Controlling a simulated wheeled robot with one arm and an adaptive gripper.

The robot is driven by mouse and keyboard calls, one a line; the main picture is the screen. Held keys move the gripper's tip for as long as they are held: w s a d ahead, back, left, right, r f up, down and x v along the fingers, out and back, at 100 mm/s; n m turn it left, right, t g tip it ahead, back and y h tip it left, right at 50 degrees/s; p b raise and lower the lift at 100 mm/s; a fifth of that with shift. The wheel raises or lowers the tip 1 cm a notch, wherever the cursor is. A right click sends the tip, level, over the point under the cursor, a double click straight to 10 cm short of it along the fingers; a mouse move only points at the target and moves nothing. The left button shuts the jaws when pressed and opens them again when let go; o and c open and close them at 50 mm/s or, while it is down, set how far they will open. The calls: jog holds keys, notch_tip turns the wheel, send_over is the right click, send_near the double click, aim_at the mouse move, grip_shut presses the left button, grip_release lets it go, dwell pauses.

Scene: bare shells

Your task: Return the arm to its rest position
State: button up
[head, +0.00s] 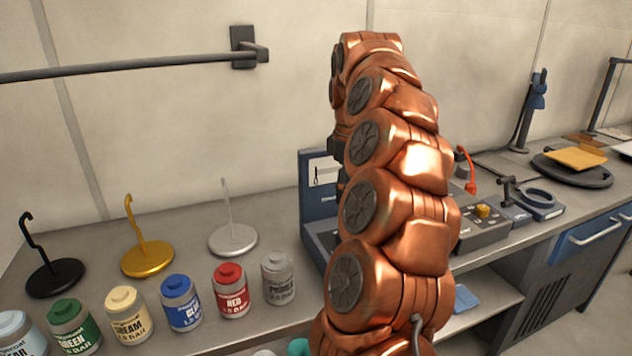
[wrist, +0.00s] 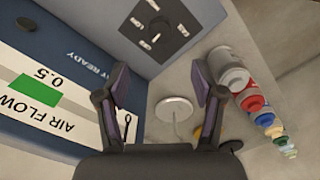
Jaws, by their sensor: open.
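My copper-coloured arm (head: 395,200) rises through the middle of the head view, raised and curled over the bench. My gripper (wrist: 162,95) shows in the wrist view with its two dark fingers spread apart and nothing between them. In the head view the gripper itself is mostly hidden behind the arm. Beyond the fingers, the wrist view shows a blue panel with an air flow gauge (wrist: 40,95) at left and a dial panel (wrist: 155,28) at the top. A pale round stand (wrist: 174,109) lies below, between the fingertips.
Several paint jars, including a red one (head: 230,290), line the bench front at left. Black (head: 54,278), gold (head: 147,259) and silver (head: 233,240) hook stands are behind them. A wall rail (head: 130,67) runs at upper left. A control box (head: 482,232) sits right of my arm.

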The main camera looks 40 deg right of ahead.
jog(key=shift+a, duration=0.1)
jog(key=s+a+p, duration=0.1)
jog(key=s+a, duration=0.1)
jog(key=a, duration=0.9)
jog(key=s+a+p, duration=0.1)
jog(key=s+a, duration=0.2)
jog(key=a, duration=0.8)
jog(key=s+a+f+m, duration=0.1)
jog(key=s+a+f, duration=0.2)
jog(key=s, duration=0.3)
jog(key=s+a+f+m+g+p, duration=0.1)
jog(key=s+a+f+m, duration=0.1)
jog(key=s+a+f, duration=0.2)
jog(key=s+a+f+m+p, duration=0.1)
jog(key=s+a+f+m, duration=0.1)
jog(key=s, duration=0.7)
jog(key=shift+a+f+g, duration=0.4)
jog(key=shift+a+f, duration=0.3)
jog(key=shift+f, duration=0.15)
